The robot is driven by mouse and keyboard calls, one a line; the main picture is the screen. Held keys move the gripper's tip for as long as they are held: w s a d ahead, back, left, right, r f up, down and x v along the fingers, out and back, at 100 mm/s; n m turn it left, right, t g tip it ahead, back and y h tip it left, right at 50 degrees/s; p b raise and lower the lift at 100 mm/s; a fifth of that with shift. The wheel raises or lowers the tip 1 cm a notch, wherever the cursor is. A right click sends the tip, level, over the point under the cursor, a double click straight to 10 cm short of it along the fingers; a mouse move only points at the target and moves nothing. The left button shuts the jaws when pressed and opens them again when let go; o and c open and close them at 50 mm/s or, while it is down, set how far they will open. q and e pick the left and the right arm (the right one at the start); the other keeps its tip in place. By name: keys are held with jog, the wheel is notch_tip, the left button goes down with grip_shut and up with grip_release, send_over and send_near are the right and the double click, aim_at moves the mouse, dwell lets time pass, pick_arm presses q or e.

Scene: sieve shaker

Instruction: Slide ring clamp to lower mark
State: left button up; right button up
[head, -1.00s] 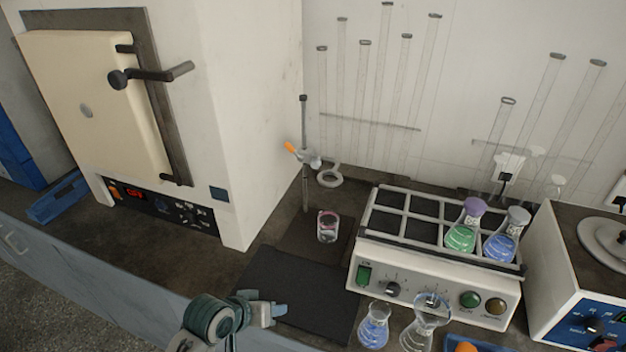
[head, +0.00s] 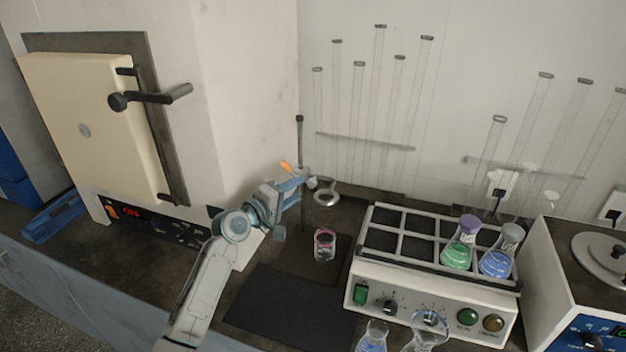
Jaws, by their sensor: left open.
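The ring clamp (head: 312,182) sits partway up a thin upright rod (head: 299,140), with an orange handle (head: 285,167) on its left and a pale ring (head: 326,194) sticking out to the right. My left gripper (head: 287,208) is open at the rod, just left of and below the clamp body. It covers part of the rod and clamp, and I cannot tell whether it touches them. No mark on the rod can be made out. A small glass beaker (head: 325,245) with reddish rim stands below the ring. My right gripper is out of view.
A cream furnace (head: 95,130) stands at left, its side wall close to my left arm. A rack unit (head: 400,275) with green and blue flasks stands at right. More glassware (head: 430,331) is at the front. A dark mat (head: 285,305) lies clear.

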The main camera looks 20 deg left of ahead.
aim_at(308, 184)
pick_arm(q)
jog(key=p+x, duration=0.1)
jog(key=x, duration=0.7)
jog(key=shift+w+d+f, duration=0.1)
jog(key=shift+w, duration=0.05)
grip_shut()
